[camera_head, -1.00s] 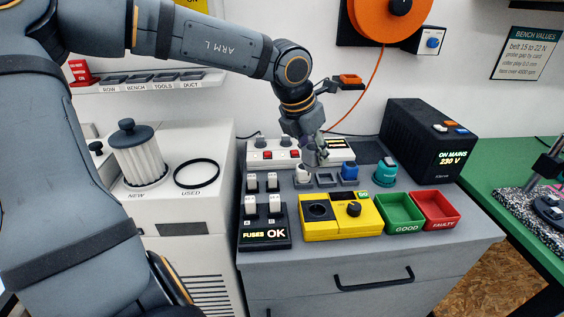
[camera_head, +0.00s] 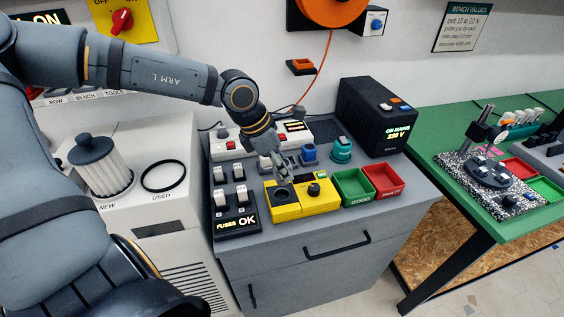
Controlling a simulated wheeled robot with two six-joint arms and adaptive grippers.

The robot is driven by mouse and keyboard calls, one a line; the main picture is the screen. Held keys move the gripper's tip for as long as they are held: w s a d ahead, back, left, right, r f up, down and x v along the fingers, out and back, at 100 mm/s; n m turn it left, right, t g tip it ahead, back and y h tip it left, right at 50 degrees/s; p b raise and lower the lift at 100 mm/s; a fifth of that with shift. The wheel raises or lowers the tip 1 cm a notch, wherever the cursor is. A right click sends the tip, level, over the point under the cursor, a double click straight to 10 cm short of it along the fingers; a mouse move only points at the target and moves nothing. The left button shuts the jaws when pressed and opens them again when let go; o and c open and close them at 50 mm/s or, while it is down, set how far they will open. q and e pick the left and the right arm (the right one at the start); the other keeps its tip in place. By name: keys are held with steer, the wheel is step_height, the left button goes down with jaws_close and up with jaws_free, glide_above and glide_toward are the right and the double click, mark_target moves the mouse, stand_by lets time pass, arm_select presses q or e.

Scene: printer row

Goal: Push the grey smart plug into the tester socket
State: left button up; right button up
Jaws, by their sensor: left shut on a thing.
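The yellow tester (camera_head: 318,203) lies on the grey bench top, with a black knob on its right part and a lit green label. Its dark round socket (camera_head: 282,194) is at the left end, partly covered by my fingertips. My left gripper (camera_head: 284,179) points down just above the socket, shut on the grey smart plug. The plug is small and mostly hidden by the fingers, so I cannot tell whether it touches the socket. My right gripper is not in view.
Behind the tester stand a blue plug (camera_head: 309,152) and a teal plug (camera_head: 342,150). The fuse block (camera_head: 236,222) is close on the left. A green tray (camera_head: 353,187) and a red tray (camera_head: 384,180) are on the right. A black power unit (camera_head: 375,115) stands behind them.

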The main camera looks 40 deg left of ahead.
mark_target(282, 182)
arm_select(q)
steer(key=shift+f, duration=0.1)
steer(key=shift+f+b, duration=0.4)
steer(key=shift+f, duration=0.1)
steer(key=shift+f+b, duration=0.5)
steer(key=shift+f, duration=0.2)
steer(key=shift+f+b, duration=0.9)
steer(key=shift+f, duration=0.7)
steer(key=shift+b, duration=0.4)
